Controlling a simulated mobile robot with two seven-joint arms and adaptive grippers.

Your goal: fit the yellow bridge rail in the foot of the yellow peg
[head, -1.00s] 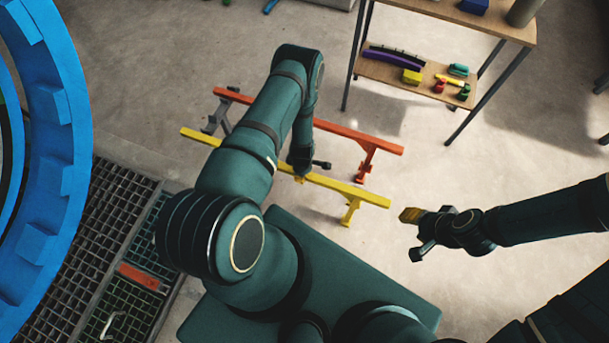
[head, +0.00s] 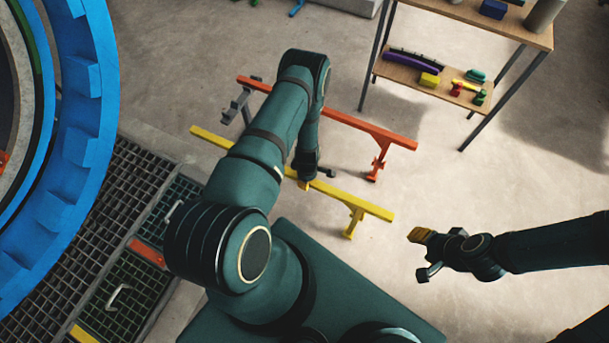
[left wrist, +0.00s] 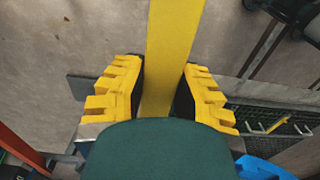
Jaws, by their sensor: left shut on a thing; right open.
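The yellow bridge rail (head: 365,206) is a long bar slanting across the middle of the head view, with a short downward leg near its right end. My left gripper (head: 305,184) is shut on it near mid-length. In the left wrist view, the rail (left wrist: 172,50) runs between both yellow-padded fingers of the gripper (left wrist: 162,85). I cannot tell whether the leg touches the floor. My right gripper (head: 418,237) is open and empty, to the right of the rail's leg. I cannot clearly identify the yellow peg or its foot; a yellow piece (head: 82,335) shows on the grating at lower left.
An orange rail (head: 350,119) stands behind the yellow one, partly hidden by my left arm. The blue toothed autoclave ring (head: 85,130) is at left, beside floor grating (head: 130,185) with an orange piece (head: 147,252). A shelf (head: 440,90) holds small parts.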

